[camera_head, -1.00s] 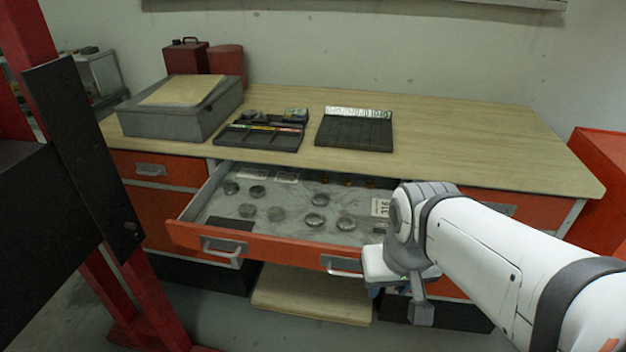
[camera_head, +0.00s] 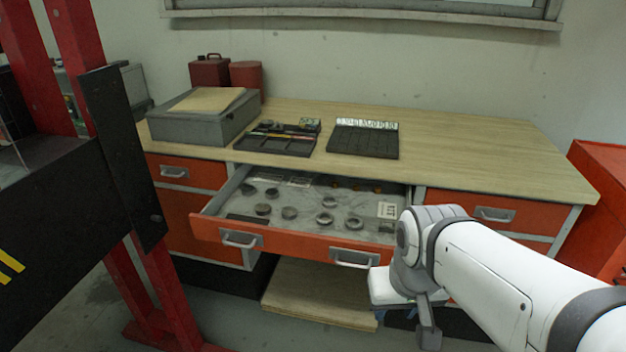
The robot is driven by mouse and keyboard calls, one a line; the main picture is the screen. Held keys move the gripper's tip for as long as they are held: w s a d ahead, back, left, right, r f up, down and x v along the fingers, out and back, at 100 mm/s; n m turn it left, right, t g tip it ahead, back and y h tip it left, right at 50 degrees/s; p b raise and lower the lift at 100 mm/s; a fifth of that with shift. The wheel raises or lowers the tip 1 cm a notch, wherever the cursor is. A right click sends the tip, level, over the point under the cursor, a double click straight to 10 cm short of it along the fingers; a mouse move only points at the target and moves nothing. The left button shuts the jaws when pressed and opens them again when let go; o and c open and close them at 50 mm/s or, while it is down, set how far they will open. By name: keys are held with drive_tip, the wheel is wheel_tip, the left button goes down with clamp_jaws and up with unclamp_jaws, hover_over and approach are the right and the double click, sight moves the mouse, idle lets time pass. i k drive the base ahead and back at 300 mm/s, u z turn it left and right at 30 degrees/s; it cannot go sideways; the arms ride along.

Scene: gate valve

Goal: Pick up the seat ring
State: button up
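An open drawer (camera_head: 300,243) holds several small round metal parts. Some look like rings, such as one ring-like part (camera_head: 324,218) and another (camera_head: 354,223) near the drawer's front. A flatter, disc-like part (camera_head: 289,213) lies to their left. I cannot tell which is the seat ring at this size. My gripper (camera_head: 405,305) hangs in front of the bench, right of the open drawer and outside it. Its fingers are mostly hidden by the wrist and point downward, so I cannot see whether they are open or hold anything.
The workbench top (camera_head: 470,160) carries a grey box (camera_head: 200,125), a black divided tray (camera_head: 275,143) and a black slotted tray (camera_head: 362,140). A red frame (camera_head: 115,260) with a dark panel stands close at left. A red cabinet (camera_head: 590,195) is at right. Bench top at right is clear.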

sight(327, 223)
drive_tip(key=u, duration=0.2)
drive_tip(key=i, duration=1.15)
drive_tip(key=u, duration=0.4)
